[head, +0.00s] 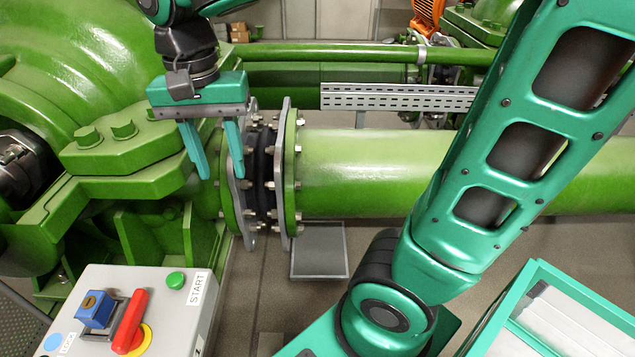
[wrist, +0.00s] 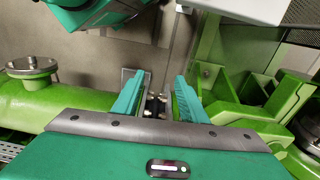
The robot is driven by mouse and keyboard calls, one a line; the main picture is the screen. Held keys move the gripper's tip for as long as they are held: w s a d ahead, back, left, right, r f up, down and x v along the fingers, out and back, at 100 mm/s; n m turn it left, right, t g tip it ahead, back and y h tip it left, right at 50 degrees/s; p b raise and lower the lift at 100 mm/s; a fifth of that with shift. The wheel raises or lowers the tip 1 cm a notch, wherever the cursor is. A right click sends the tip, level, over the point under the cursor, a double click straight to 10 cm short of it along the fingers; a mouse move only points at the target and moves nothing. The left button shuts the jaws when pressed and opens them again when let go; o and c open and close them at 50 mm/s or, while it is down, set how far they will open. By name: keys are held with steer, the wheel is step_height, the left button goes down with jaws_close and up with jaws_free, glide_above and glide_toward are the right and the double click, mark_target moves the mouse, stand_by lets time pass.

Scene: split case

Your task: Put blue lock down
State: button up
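The blue lock (head: 97,308) is on the sloping top of the grey control box (head: 178,327), at the lower left of the head view. Its grey metal shackle lies beside the red switch handle (head: 131,318); whether it passes through anything there is unclear. My gripper (head: 222,176) is well above and beyond the box, beside the bolted pipe flange. Its two teal fingers point down and are apart, with nothing between them. In the wrist view my gripper (wrist: 159,76) is also open and empty. The lock is not visible in the wrist view.
The box also carries a green START button (head: 176,280). Green pump housings (head: 120,155) stand at the left, and a thick green pipe (head: 370,165) runs right from the flange. A teal-framed case (head: 497,318) is at the lower right. A grey plate (head: 319,252) lies below the pipe.

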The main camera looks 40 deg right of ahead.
steer(key=s+d+f, duration=0.4)
steer(key=s+d, duration=0.3)
steer(key=d, duration=0.4)
steer(key=s+d+f+n, duration=0.1)
steer(key=s+d+f, duration=0.4)
steer(key=d, duration=0.6)
steer(key=s, duration=0.2)
steer(key=shift+s+d+y, duration=0.3)
steer(key=shift+d, duration=0.1)
steer(key=shift+f, duration=0.1)
